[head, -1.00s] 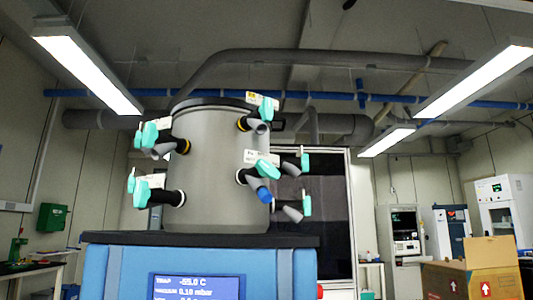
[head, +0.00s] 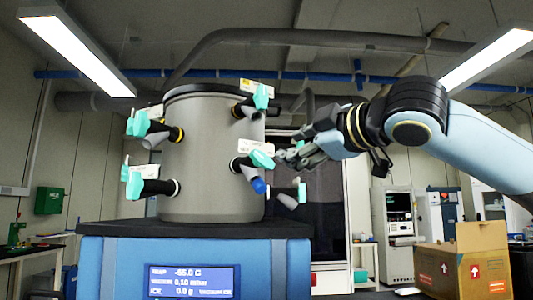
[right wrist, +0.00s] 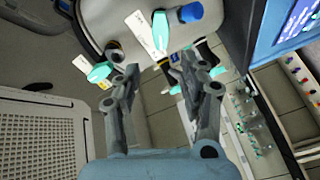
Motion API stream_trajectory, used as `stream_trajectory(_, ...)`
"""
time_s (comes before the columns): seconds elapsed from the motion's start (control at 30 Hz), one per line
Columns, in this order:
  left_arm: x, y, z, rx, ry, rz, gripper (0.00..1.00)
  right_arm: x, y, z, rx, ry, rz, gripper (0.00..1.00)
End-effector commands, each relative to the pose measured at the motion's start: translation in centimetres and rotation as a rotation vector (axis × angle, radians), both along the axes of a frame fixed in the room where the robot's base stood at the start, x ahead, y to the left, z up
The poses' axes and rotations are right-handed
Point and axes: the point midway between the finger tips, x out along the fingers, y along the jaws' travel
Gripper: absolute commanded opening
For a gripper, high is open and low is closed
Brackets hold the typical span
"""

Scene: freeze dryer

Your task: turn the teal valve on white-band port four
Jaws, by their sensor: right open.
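The grey drum (head: 212,160) carries several side ports with teal valves and white tags. A lower front port, with a pale band at its base and a blue plug (head: 258,186), has a teal valve (head: 262,159); its tag number is too small to read. This valve (right wrist: 166,18) and plug (right wrist: 190,12) show at the top of the right wrist view. My right gripper (head: 284,157) is open, just right of this valve. Its fingers (right wrist: 158,74) are apart with nothing between them; whether they touch the valve is unclear. My left gripper is not in view.
An upper front port has a teal valve (head: 261,96) and a yellow band. More teal valves stand on the drum's left, and another (head: 302,193) is behind at right. The blue cabinet (head: 110,270) is below. A cardboard box (head: 462,262) stands at right.

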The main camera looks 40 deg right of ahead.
Motion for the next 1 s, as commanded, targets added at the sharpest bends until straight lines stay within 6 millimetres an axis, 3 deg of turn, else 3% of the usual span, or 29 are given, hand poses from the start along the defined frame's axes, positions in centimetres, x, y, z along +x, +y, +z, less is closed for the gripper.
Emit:
stream_trajectory(0.37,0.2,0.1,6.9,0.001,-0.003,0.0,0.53,2.4,-0.1,0.4,0.007,0.009,-0.004,0.42)
stream_trajectory(1.0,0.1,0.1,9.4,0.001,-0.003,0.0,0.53,9.9,-0.4,-0.1,0.005,0.004,-0.006,0.42)
